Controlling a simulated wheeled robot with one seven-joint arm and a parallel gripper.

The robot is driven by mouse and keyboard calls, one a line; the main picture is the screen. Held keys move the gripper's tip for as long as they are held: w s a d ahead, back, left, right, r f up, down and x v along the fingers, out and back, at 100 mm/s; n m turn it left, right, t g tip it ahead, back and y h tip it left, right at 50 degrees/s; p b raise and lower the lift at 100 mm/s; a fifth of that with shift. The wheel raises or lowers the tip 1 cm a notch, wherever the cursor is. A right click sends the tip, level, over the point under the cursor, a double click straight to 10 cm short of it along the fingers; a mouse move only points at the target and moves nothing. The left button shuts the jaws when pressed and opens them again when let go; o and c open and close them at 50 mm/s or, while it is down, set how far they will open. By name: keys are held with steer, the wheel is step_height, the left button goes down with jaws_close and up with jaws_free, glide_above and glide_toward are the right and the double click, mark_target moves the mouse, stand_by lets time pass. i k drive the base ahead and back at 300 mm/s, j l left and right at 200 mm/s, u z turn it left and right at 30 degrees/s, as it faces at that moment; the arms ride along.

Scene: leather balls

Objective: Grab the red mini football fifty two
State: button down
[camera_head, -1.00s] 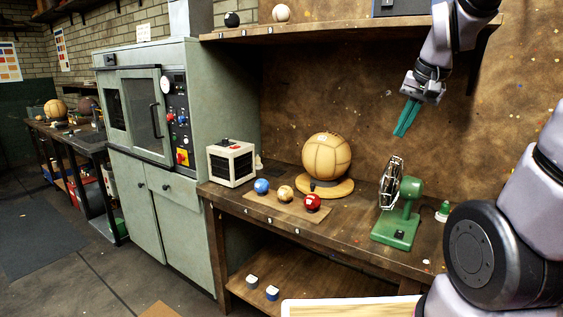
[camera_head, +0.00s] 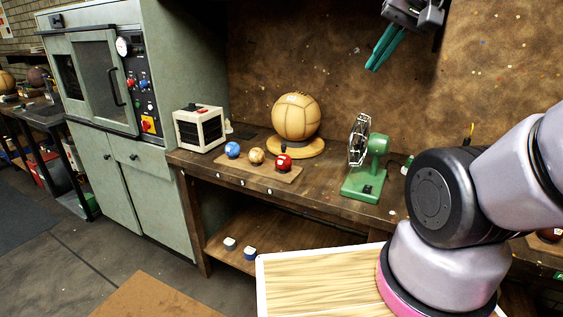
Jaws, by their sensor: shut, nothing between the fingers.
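The red mini football (camera_head: 284,162) sits at the right end of a small wooden board on the workbench. A tan mini ball (camera_head: 257,156) and a blue mini ball (camera_head: 232,149) stand in a row to its left. Any number on the red ball is too small to read. My gripper (camera_head: 376,65) hangs high at the top of the head view, above and to the right of the red ball and well apart from it. Its teal fingers are shut and empty, pointing down and left.
A large tan ball (camera_head: 297,117) rests on a round wooden stand behind the row. A green fan (camera_head: 371,168) stands to the right, and a cream box (camera_head: 200,129) to the left. The wooden board (camera_head: 239,170) lies near the bench's front edge. A green cabinet (camera_head: 190,60) stands further left.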

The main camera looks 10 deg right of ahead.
mark_target(283, 162)
steer(key=i+j, duration=0.1)
steer(key=j, duration=0.25)
steer(key=i+j, duration=0.1)
steer(key=j, duration=0.25)
steer(key=i+j, duration=0.1)
steer(key=j, duration=0.65)
steer(key=i, duration=0.05)
